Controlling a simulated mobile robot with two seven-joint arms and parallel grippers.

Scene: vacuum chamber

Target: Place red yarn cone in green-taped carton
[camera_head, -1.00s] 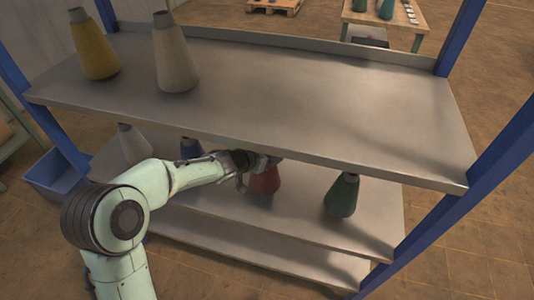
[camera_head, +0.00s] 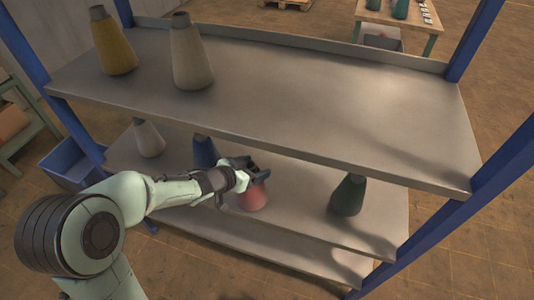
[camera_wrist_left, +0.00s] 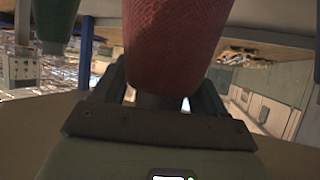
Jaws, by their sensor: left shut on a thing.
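The red yarn cone (camera_head: 253,197) is on or just above the second shelf of the rack, near its front edge; I cannot tell whether it touches the shelf. My left gripper (camera_head: 252,172) is shut on the cone's narrow upper end. In the left wrist view the red cone (camera_wrist_left: 172,45) fills the upper middle, held between the fingers of the gripper (camera_wrist_left: 160,100). My right gripper is in neither view. I see no green-taped carton that I can make out.
The metal top shelf (camera_head: 320,90) hangs over the second shelf and bears a yellow cone (camera_head: 113,45) and a beige cone (camera_head: 190,55). On the second shelf stand a dark green cone (camera_head: 348,195), a blue cone (camera_head: 204,152) and a white cone (camera_head: 148,138). A blue bin (camera_head: 68,165) stands at left.

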